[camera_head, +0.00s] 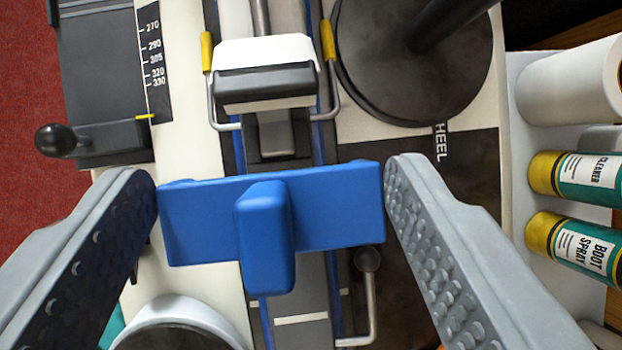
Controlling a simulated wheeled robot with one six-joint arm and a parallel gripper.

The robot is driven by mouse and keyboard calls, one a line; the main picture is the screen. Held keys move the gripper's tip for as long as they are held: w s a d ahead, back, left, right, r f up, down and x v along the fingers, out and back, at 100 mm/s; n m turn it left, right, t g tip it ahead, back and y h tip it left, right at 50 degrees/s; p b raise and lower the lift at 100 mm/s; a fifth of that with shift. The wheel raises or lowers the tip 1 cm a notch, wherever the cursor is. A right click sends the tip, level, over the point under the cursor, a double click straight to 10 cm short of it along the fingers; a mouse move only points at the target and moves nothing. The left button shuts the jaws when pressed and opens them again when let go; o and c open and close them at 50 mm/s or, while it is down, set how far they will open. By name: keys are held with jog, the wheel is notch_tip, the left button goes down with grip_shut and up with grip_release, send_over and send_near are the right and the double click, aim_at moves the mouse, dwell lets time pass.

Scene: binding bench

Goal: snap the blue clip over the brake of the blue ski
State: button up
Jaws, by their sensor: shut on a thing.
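My gripper (272,215) is shut on the blue clip (205,224), its two grey ridged fingers at the clip's left and right ends. The clip is a wide bar with a raised block in its middle. It covers part of the blue ski (317,285), which runs up the picture beneath it; I cannot tell how high above it is. Just above the clip in the picture is the binding (265,88) with a white top. The ski's brake (330,60) shows as metal wire arms with yellow tips on both sides of the binding, apart from the clip.
A round black base with a post (400,85) stands right of the binding. A roll (565,85) and yellow-capped bottles (580,175) lie at the right. A black-knobbed lever (368,262) is below the clip. A scale (152,55) and a knob (55,140) are at left.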

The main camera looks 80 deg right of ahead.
send_over(281, 166)
jog(key=d, duration=0.1)
jog(key=shift+s+f, duration=0.15)
jog(key=shift+f, duration=1.5)
jog(key=shift+s+f, duration=0.1)
jog(key=shift+f, duration=1.5)
jog(key=o, duration=0.3)
jog(key=c, duration=0.4)
jog(key=shift+d, duration=0.1)
jog(key=shift+f, duration=1.95)
